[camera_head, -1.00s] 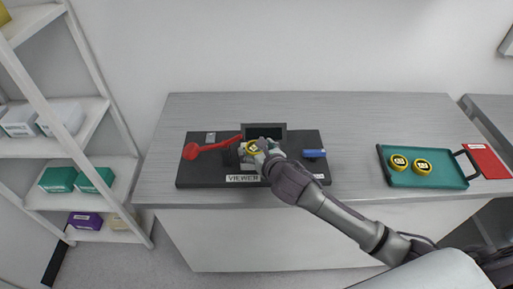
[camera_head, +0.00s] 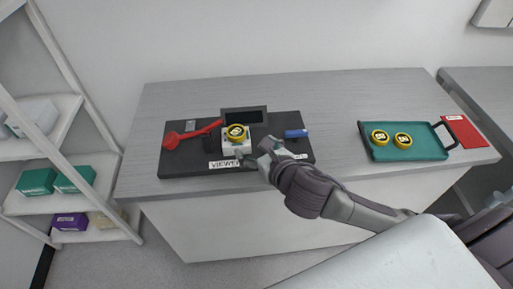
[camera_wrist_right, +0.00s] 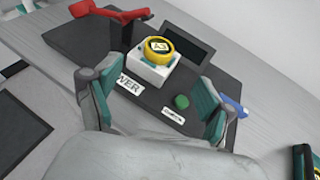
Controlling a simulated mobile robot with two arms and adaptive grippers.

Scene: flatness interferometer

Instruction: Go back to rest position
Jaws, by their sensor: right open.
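My right gripper (camera_head: 257,157) is open and empty, just in front of and to the right of the viewer's white block in the head view. In the right wrist view its two teal-padded fingers (camera_wrist_right: 155,100) stand wide apart. My left gripper is not in view.
A red lever (camera_head: 190,135), a dark screen (camera_head: 243,116) and a blue part (camera_head: 296,133) are on the base. A teal tray (camera_head: 430,148) with two yellow discs stands at right beside a red card (camera_head: 462,131). Shelves (camera_head: 70,105) stand at left.

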